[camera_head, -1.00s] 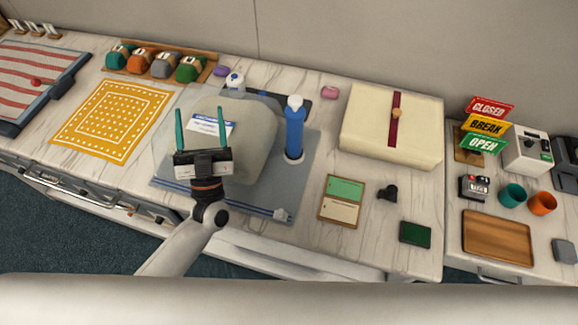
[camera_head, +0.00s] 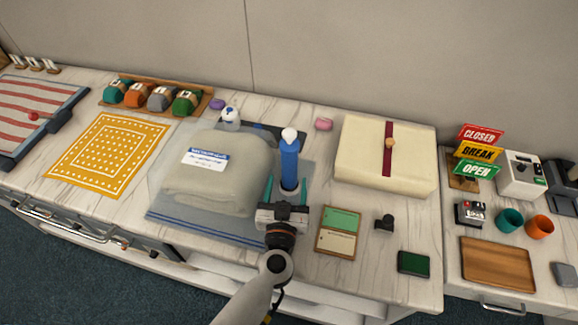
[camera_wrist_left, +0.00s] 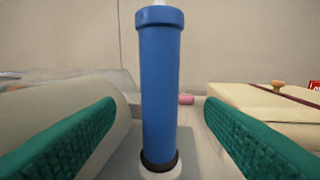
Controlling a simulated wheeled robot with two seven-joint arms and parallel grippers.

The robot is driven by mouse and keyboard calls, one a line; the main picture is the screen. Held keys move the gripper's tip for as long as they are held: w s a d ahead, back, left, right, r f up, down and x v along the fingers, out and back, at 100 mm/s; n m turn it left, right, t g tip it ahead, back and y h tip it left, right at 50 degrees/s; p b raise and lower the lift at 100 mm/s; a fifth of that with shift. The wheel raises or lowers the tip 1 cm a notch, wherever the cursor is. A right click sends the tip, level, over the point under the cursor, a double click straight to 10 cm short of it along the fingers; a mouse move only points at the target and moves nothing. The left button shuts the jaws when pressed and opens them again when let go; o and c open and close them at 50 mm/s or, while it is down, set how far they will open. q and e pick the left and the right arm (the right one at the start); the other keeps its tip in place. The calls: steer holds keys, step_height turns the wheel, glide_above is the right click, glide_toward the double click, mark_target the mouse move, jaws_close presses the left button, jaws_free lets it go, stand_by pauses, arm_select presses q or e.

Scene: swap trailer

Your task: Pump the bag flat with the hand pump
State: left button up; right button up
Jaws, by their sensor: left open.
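The hand pump (camera_head: 289,162) is a blue upright cylinder with a white top and a pale base. It stands at the right edge of the clear vacuum bag (camera_head: 205,228), which holds a puffy grey-beige bundle with a blue and white label. My left gripper (camera_head: 287,190) is open, with its green fingers on either side of the pump's lower part. In the left wrist view the pump (camera_wrist_left: 160,85) stands upright between the two fingers (camera_wrist_left: 160,135), with a gap on each side. My right gripper is not in view.
A cream box (camera_head: 415,165) with a dark red strap stands right of the pump. A green and cream card board (camera_head: 338,232), a small black object (camera_head: 384,222) and a dark green pad (camera_head: 413,263) lie near the front. A yellow patterned cloth (camera_head: 75,155) lies left of the bag.

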mark_target(290, 160)
arm_select(q)
steer(key=w, duration=0.8)
steer(key=shift+w+d, duration=0.25)
steer(key=shift+d, duration=0.15)
